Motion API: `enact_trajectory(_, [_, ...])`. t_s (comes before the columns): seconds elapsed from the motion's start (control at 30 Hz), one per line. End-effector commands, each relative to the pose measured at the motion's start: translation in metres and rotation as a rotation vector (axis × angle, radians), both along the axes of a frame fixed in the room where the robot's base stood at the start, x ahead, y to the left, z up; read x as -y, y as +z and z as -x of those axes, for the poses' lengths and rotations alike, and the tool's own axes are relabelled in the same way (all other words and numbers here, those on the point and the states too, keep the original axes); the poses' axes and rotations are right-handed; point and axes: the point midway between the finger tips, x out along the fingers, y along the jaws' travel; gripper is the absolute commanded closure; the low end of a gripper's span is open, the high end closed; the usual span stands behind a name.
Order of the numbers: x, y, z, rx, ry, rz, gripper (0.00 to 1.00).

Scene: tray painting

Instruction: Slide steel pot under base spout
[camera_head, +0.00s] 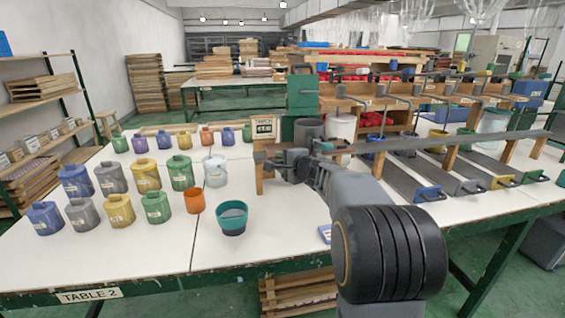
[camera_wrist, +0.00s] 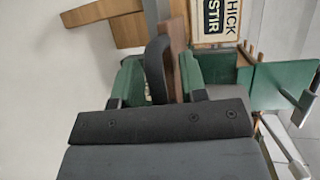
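A pale metallic pot (camera_head: 215,171) with a thin handle stands on the white table, left of my gripper; it may be the steel pot. A darker grey vessel (camera_head: 308,128) stands behind my gripper, below a green box-like machine (camera_head: 302,94). I cannot tell for certain which spout is the base spout. My gripper (camera_head: 270,160) reaches left at a wooden post of the rack. In the wrist view, the green-padded fingers (camera_wrist: 162,82) are apart, with a curved black handle (camera_wrist: 155,68) and a brown board (camera_wrist: 178,50) between or just beyond them. Contact is unclear.
A teal-lined bowl (camera_head: 232,217) and an orange cup (camera_head: 195,201) stand at the table's front, with several coloured jugs to the left. A white bucket (camera_head: 342,128) stands by the grey vessel.

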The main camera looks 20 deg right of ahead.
Motion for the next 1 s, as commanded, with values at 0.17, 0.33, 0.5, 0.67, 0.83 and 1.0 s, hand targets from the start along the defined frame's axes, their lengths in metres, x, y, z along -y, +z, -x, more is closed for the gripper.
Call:
enact_trajectory(0.17, [0.0,-0.0001,0.0001,0.0,0.0,0.0,0.63])
enact_trajectory(0.33, [0.0,-0.0003,0.0002,-0.001,0.0,0.0,0.79])
enact_trajectory(0.5, [0.0,-0.0019,0.0003,-0.004,0.0,0.0,0.95])
enact_trajectory(0.67, [0.0001,-0.0038,0.0005,-0.007,0.0,-0.002,1.0])
enact_trajectory(0.83, [0.0002,-0.0054,0.0005,-0.011,0.0,-0.002,1.0])
enact_trajectory(1.0, [0.0023,-0.007,0.0006,-0.011,0.018,-0.001,1.0])
